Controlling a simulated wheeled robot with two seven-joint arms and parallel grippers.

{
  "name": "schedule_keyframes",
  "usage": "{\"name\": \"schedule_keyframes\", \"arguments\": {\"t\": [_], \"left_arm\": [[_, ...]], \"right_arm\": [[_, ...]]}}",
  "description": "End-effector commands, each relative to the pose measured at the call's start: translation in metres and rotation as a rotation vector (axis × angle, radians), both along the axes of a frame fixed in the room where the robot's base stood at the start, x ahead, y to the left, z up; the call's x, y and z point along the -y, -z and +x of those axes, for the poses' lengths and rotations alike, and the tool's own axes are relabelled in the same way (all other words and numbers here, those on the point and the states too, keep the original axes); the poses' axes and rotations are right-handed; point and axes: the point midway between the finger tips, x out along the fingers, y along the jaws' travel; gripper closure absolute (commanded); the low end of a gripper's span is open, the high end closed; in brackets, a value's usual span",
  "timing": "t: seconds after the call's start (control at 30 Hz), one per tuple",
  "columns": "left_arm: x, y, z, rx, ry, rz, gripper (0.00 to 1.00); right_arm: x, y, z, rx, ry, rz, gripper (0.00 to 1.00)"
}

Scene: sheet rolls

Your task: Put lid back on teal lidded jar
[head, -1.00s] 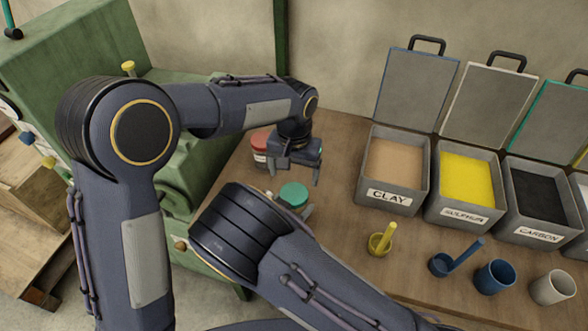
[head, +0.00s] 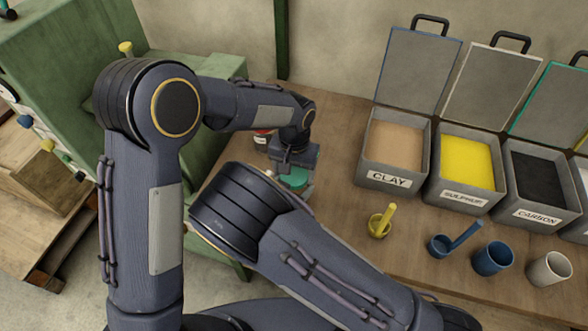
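The teal lid (head: 297,180) shows as a small round patch just beyond my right arm's bend. What is under it is hidden by that arm, so I cannot tell whether it sits on the jar. My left gripper (head: 294,166) points down right at the teal lid, overlapping its far side. Its fingertips are not clear, so I cannot tell whether they are shut on the lid. My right gripper is hidden behind its own arm, apart from a possible grey sliver beside the teal lid.
A red-lidded jar (head: 262,137) stands behind, partly covered by my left arm. Open boxes of clay (head: 391,178), sulphur (head: 462,200) and carbon (head: 537,216) stand right. A yellow scoop (head: 380,224), blue scoop (head: 440,246), blue cup (head: 493,258) and pale cup (head: 549,268) are nearer.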

Motion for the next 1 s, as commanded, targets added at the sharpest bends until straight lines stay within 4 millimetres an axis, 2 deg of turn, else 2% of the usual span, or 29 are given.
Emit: {"name": "schedule_keyframes", "arguments": {"t": [0.03,0.23,0.4,0.43,0.6,0.87,1.0], "left_arm": [[0.0,-0.0003,0.0,0.0,0.0,0.0,0.36],[0.0,-0.0004,0.0001,0.0,0.0,0.0,0.62],[0.0,-0.0005,0.0001,0.0,0.0,0.0,0.63],[0.0,-0.0005,0.0001,0.0,0.0,0.0,0.33],[0.0,-0.0005,0.0001,0.0,0.0,0.0,0.1],[0.0001,-0.0009,0.0001,0.001,0.0,0.0,0.1],[0.0006,-0.0103,0.0009,0.003,0.0,-0.002,0.1]], "right_arm": [[0.0,-0.0004,0.0002,0.001,0.0,-0.001,0.96],[0.0001,-0.0004,0.0001,0.001,0.0,-0.001,0.96],[0.0001,-0.0004,0.0001,0.001,0.0,-0.001,0.96],[0.0001,-0.0004,0.0001,0.001,0.0,-0.001,0.96],[0.0001,-0.0004,0.0001,0.001,0.0,-0.001,0.96],[0.0001,-0.0004,0.0001,0.001,0.0,-0.001,0.96],[0.0001,-0.0005,0.0002,0.001,0.0,-0.001,0.96]]}}
